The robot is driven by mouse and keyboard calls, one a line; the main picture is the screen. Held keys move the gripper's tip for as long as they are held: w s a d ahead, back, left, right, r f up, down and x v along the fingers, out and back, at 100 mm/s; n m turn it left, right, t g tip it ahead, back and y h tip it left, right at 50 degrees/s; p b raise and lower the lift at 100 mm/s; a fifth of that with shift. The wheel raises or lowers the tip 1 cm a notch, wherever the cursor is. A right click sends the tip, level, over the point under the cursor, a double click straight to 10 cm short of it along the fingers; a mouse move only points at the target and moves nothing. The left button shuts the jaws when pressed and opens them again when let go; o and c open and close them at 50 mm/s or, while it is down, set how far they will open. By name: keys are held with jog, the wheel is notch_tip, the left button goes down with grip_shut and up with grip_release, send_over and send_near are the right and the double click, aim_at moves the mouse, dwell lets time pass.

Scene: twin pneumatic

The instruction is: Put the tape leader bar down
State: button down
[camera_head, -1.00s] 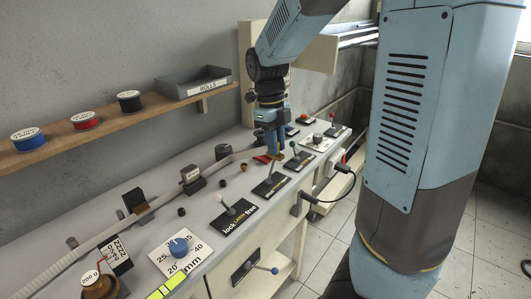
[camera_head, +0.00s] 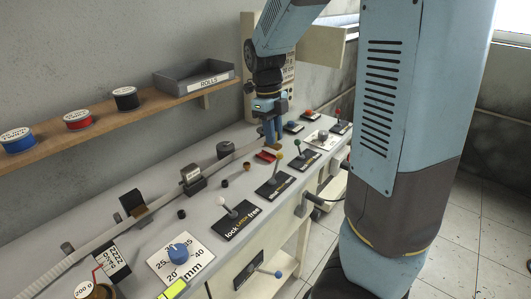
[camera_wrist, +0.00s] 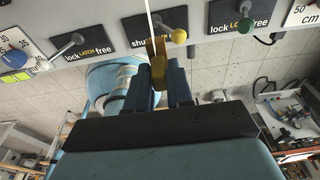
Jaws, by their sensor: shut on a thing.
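The tape leader bar appears to be the small ochre piece (camera_wrist: 158,66) between my fingers in the wrist view. A thin white strip or line runs up from it to the top edge. My gripper (camera_wrist: 160,88) is shut on this piece. In the head view my gripper (camera_head: 272,140) hangs fingers-down above the far part of the bench top, just behind a small red dish (camera_head: 266,156). The bar is hardly visible there, and I cannot tell its height above the bench.
Levers with white (camera_head: 221,201) and yellow (camera_head: 280,157) knobs stand along the bench's front edge near my gripper. A blue knob (camera_head: 178,250) is nearer. A black block (camera_head: 191,179) stands on the long rail. A shelf (camera_head: 60,147) with spools and a ROLLS tray (camera_head: 195,79) is behind.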

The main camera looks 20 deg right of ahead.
jog(key=w+f, duration=0.3)
jog(key=w, duration=0.1)
jog(key=w+d+f, duration=0.1)
jog(key=w+f, duration=0.2)
jog(key=w, duration=0.1)
jog(key=w+d+f, duration=0.1)
jog(key=w+f, duration=0.2)
jog(key=w, duration=0.1)
jog(key=shift+w, duration=0.35)
jog(key=shift+w+f, duration=0.1)
jog(key=shift+f, duration=0.15)
jog(key=shift+w+f, duration=0.1)
jog(key=shift+f, duration=1.5)
jog(key=c, duration=1)
grip_release()
jog(key=shift+f, duration=0.1)
